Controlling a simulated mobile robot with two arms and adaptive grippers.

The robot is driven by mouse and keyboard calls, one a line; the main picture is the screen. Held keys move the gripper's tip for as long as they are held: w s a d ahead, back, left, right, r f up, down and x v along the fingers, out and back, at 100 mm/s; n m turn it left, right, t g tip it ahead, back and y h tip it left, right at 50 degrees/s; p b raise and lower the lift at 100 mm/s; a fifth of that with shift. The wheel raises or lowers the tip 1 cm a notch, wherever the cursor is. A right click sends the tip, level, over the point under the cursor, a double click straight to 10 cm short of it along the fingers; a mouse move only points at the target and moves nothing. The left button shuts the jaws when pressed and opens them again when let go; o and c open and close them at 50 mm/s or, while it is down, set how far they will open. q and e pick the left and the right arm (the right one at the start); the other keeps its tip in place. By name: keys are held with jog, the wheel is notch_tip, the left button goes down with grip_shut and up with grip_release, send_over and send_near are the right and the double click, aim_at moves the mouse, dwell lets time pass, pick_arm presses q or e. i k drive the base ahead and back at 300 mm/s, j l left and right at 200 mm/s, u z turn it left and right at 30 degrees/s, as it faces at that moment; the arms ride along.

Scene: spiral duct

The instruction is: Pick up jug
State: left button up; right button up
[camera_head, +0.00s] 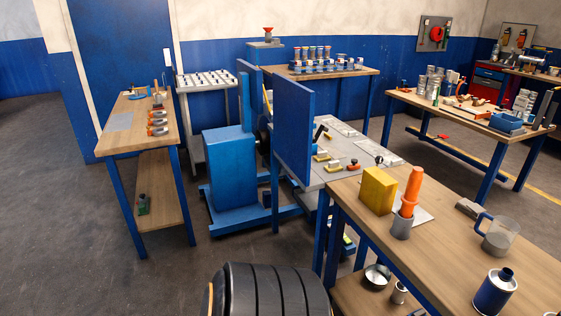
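The jug (498,240) stands upright on the wooden bench at the right. It is grey and see-through, with a dark blue handle (481,222) on its left side. Nothing covers it, and the bench top around it is partly clear. Neither of my grippers shows in this view, so I cannot see their state or where they are relative to the jug.
A large black ribbed object (268,292) fills the bottom middle. Open floor (150,280) lies left.

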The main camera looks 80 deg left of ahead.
aim_at(503, 230)
jog(key=i+u, duration=0.2)
jog(key=i, duration=0.25)
jog(key=i+l+u, duration=0.25)
jog(key=i, duration=0.25)
